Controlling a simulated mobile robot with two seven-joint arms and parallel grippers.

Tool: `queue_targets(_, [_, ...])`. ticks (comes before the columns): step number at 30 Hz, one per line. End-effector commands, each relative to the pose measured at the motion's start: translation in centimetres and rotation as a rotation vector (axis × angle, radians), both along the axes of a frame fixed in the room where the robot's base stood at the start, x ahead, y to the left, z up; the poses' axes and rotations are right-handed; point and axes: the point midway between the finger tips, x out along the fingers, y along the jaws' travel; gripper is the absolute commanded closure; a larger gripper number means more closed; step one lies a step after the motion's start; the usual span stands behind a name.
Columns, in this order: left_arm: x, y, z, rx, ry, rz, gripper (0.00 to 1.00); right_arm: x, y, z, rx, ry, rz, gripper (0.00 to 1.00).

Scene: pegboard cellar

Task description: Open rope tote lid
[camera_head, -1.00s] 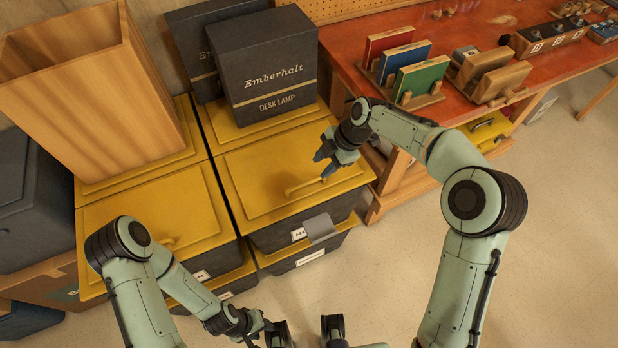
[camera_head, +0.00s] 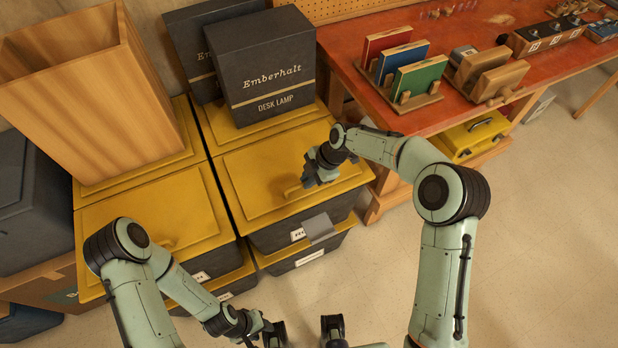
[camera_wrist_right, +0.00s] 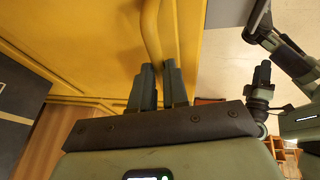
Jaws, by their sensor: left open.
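The dark tote (camera_head: 290,236) with a yellow lid (camera_head: 255,170) stands in the middle of the head view. Its white front label is too small to read surely. My right gripper (camera_head: 312,176) is at the handle's right part. In the right wrist view the yellow handle (camera_wrist_right: 151,30) runs down to my right fingertips (camera_wrist_right: 160,68), which stand close together; whether they grip it is unclear. My left gripper (camera_head: 262,327) is open and empty, low in front of the totes.
A black desk lamp box (camera_head: 265,70) stands on the lid behind. A wooden bin (camera_head: 100,90) stands on the totes to the left. A red workbench (camera_head: 450,60) with a book rack is at the right.

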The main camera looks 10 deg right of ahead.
Motion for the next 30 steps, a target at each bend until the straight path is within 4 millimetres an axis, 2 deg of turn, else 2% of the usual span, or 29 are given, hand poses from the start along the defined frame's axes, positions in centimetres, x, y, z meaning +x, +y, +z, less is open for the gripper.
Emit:
queue_targets(7, [0.0,0.0,0.1,0.0,-0.001,0.0,0.57,0.1,0.0,0.2,0.0,-0.001,0.0,1.0])
queue_targets(11, [0.2,0.0,0.6,0.0,-0.003,0.0,0.57,0.3,0.1,1.1,0.001,-0.003,0.0,1.0])
queue_targets(20, [1.9,0.0,3.8,0.0,-0.021,0.0,0.57,2.2,0.6,6.1,0.003,-0.011,-0.002,1.0])
queue_targets(24, [3.5,0.0,6.2,0.001,-0.04,0.0,0.57,3.7,1.1,8.9,0.005,-0.018,-0.002,1.0])
queue_targets(30, [6.2,0.0,9.2,0.0,-0.071,0.0,0.57,5.7,1.8,11.8,0.004,-0.019,0.0,1.0])
